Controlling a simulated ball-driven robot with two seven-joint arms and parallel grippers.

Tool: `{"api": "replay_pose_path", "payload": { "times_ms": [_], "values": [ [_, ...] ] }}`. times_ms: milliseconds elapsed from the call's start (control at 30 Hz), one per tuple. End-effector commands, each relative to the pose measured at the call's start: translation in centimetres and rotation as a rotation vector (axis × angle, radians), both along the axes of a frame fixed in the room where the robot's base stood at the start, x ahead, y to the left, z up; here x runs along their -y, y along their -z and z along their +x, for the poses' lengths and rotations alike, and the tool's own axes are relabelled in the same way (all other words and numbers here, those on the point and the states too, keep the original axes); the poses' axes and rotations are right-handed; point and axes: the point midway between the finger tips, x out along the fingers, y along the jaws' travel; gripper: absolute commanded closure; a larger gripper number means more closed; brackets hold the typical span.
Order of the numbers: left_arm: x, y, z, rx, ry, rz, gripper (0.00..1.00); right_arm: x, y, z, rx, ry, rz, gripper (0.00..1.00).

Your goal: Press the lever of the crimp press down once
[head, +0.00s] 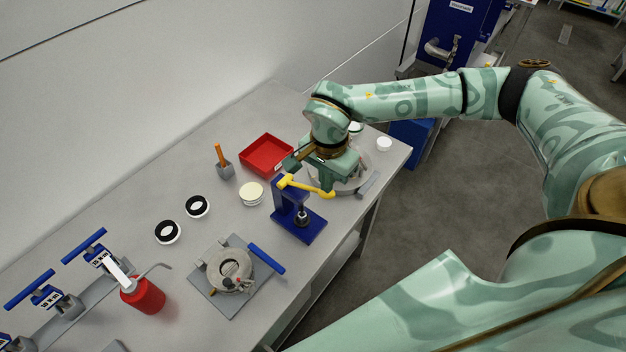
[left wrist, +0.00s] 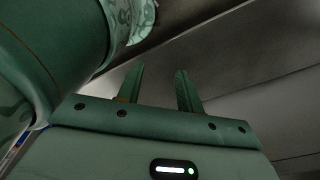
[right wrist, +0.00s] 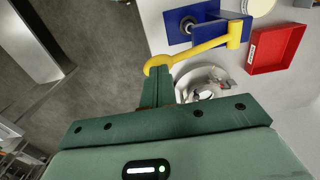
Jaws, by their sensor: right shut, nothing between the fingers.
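The crimp press (head: 298,222) stands near the table's front edge, a blue frame and base with a metal post. Its yellow lever (head: 305,186) runs right from the top of the frame to a rounded end. My right gripper (head: 325,183) is shut and empty, with its fingers at the lever's free end. In the right wrist view the shut fingertips (right wrist: 161,70) overlap the end of the yellow lever (right wrist: 200,50); I cannot tell whether they touch. The press's blue frame (right wrist: 232,35) shows behind. My left gripper (left wrist: 158,82) shows only in the left wrist view, open and empty.
A red bin (head: 266,155) and a round pale stack (head: 252,193) lie left of my right gripper. A round metal fixture with a blue handle (head: 266,258) is in front left of the press. A red bottle (head: 143,295) stands further left. A round metal part lies behind the gripper.

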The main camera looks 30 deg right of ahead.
Motion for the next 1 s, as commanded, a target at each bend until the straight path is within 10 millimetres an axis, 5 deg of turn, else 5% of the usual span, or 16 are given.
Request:
{"api": "replay_pose_path", "payload": {
  "times_ms": [500, 1000],
  "values": [
    [0.0, -3.9, 0.1, 0.003, 0.000, 0.000, 0.64, 0.0, -4.4, 0.0, 0.000, 0.000, 0.000, 1.00],
    [0.0, -3.8, 0.1, 0.002, 0.000, 0.000, 0.64, 0.0, -4.3, 0.0, 0.001, 0.000, 0.001, 1.00]
  ]
}}
